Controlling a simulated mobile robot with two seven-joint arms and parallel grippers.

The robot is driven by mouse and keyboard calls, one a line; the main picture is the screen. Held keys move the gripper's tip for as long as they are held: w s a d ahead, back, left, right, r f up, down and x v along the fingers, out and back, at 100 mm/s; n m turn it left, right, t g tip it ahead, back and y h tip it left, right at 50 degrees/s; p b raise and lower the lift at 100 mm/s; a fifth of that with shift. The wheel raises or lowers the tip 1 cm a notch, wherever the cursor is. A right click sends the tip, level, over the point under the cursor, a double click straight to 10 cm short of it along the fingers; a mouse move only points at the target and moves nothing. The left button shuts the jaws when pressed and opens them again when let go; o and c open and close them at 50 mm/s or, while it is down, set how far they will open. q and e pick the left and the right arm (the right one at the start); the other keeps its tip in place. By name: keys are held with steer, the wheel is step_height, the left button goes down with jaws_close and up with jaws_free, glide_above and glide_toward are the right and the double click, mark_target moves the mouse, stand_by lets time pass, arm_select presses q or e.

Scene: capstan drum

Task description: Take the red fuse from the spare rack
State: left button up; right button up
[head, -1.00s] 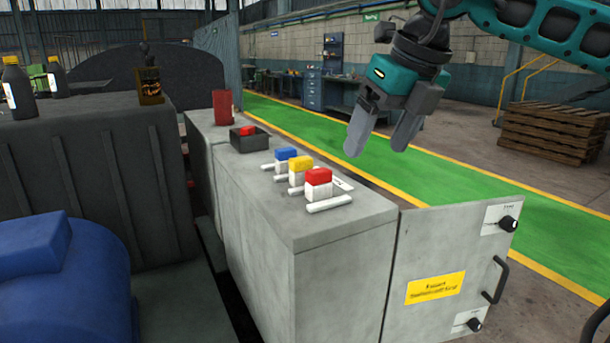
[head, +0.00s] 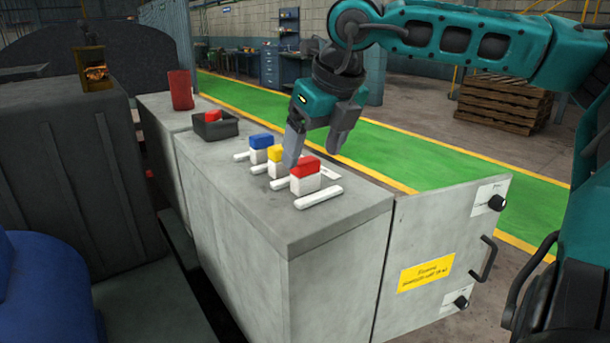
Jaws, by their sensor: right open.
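The red fuse (head: 305,168), with a red top and a white lower body, stands upright at the near end of a row on the grey cabinet top. A yellow fuse (head: 275,155) and a blue fuse (head: 261,143) stand behind it. White bars (head: 318,196) lie at their feet; I take these as part of the spare rack. My right gripper (head: 312,152) is open and empty, fingers pointing down. It is just behind the red fuse in the picture, with one finger partly covering the yellow fuse. I cannot tell if it touches anything. My left gripper is not in view.
The cabinet door (head: 430,225) is swung open at the right. The cabinet top's near end is clear.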

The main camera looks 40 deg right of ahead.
mark_target(310, 162)
steer(key=x, duration=0.4)
steer(key=shift+f, duration=0.1)
steer(key=shift+w+f, duration=0.2)
steer(key=shift+f, duration=0.2)
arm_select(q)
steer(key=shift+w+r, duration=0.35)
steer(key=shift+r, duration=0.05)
arm_select(e)
steer(key=shift+c, duration=0.4)
steer(key=c, duration=1)
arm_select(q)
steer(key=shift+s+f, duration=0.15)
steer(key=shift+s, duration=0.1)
arm_select(e)
steer(key=shift+r, duration=0.1)
